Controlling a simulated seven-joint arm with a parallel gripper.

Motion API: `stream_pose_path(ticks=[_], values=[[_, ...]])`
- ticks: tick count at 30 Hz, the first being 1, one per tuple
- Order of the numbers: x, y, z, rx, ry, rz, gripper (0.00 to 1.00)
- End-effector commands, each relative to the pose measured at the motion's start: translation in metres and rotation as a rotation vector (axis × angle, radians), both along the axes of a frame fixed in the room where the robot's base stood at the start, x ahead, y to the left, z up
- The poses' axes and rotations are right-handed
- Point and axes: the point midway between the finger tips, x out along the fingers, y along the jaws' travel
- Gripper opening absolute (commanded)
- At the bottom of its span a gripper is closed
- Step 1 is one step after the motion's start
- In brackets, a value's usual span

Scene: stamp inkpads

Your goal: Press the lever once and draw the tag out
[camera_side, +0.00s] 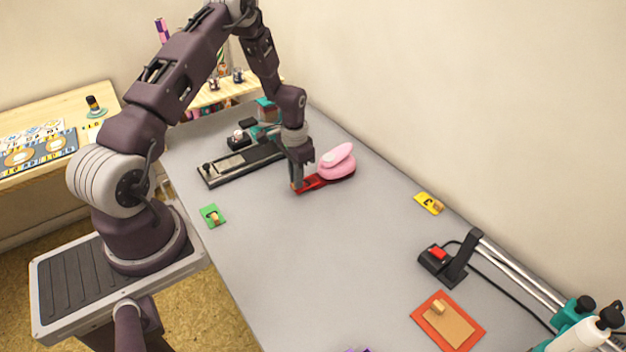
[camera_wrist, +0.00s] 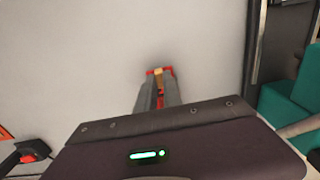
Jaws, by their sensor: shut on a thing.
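A red tag (camera_side: 311,182) lies on the grey table in the side view, directly in front of a rounded pink device (camera_side: 337,162) on a dark red base. My gripper (camera_side: 297,186) points down at the tag's near end and is shut on it. In the wrist view, the fingers (camera_wrist: 158,92) close around a small tan block on the red tag (camera_wrist: 160,72). The fingers hide much of the tag. I cannot tell whether its far end is still inside the pink device, or which part is the lever.
A long black device (camera_side: 240,163) lies behind and left of my gripper. A green tag (camera_side: 212,216) and a yellow tag (camera_side: 430,203) lie apart. A black block with a red button (camera_side: 437,254) and an orange pad (camera_side: 473,328) are at right. The table's middle is clear.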

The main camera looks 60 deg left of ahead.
Motion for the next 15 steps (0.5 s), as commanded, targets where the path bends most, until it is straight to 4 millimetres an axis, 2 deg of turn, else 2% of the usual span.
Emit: stream_pose_path(ticks=[6,15], values=[[-0.0114,0.0000,0.0003,-0.001,0.000,0.001,0.00],[-0.0122,-0.0002,0.0009,-0.001,0.000,0.001,0.00]])
